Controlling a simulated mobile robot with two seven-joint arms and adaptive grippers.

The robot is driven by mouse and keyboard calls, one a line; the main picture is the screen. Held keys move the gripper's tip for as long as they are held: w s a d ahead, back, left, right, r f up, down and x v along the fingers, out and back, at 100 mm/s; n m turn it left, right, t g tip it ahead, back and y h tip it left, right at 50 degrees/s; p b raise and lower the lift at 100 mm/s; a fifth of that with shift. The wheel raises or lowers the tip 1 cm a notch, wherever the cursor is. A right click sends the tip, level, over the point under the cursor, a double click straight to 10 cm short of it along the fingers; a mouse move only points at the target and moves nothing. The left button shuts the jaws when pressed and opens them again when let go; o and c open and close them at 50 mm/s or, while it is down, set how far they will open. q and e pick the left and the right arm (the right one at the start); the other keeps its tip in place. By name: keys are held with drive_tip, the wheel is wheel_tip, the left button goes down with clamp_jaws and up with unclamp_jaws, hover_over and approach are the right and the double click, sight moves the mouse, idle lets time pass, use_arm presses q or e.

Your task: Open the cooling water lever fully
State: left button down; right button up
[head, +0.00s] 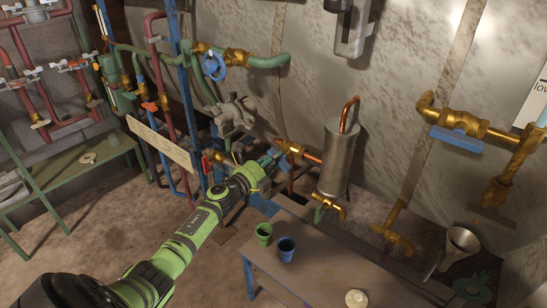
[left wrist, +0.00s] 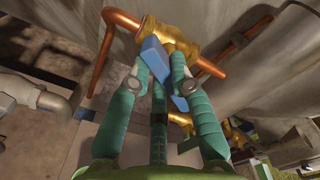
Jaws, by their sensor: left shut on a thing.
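The lever is a blue handle (left wrist: 154,57) on a brass valve (left wrist: 180,37) with copper pipe at its sides, seen in the left wrist view. My left gripper (left wrist: 162,70) has its teal fingers on either side of the blue handle and is shut on it. The handle slants between the fingers, and parts of it are hidden by them. In the head view my left gripper (head: 272,157) reaches the brass valve (head: 287,145) just left of the steel cylinder; the handle is mostly hidden there. My right gripper is not in view.
A steel cylinder (head: 339,160) with copper pipe stands right beside the valve. A wooden table (head: 330,262) with a green cup (head: 264,233) and a blue cup (head: 286,248) is below. Another blue lever (head: 456,142) is on the right wall. Red and green pipework crowds the left.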

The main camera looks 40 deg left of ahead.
use_arm(q)
drive_tip(key=n, duration=0.2)
drive_tip(key=n+p, duration=0.1)
drive_tip(key=n, duration=0.3)
drive_tip(key=shift+f+n, duration=0.3)
drive_tip(key=shift+f, duration=0.1)
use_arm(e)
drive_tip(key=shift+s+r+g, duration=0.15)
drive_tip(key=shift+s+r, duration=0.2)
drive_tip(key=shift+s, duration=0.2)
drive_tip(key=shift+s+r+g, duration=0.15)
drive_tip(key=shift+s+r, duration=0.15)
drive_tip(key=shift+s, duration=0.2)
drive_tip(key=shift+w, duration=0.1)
use_arm(q)
drive_tip(key=c, duration=1.1)
unclamp_jaws()
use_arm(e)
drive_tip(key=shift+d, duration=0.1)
use_arm(q)
drive_tip(key=s, duration=1.2)
drive_tip(key=shift+a, duration=0.4)
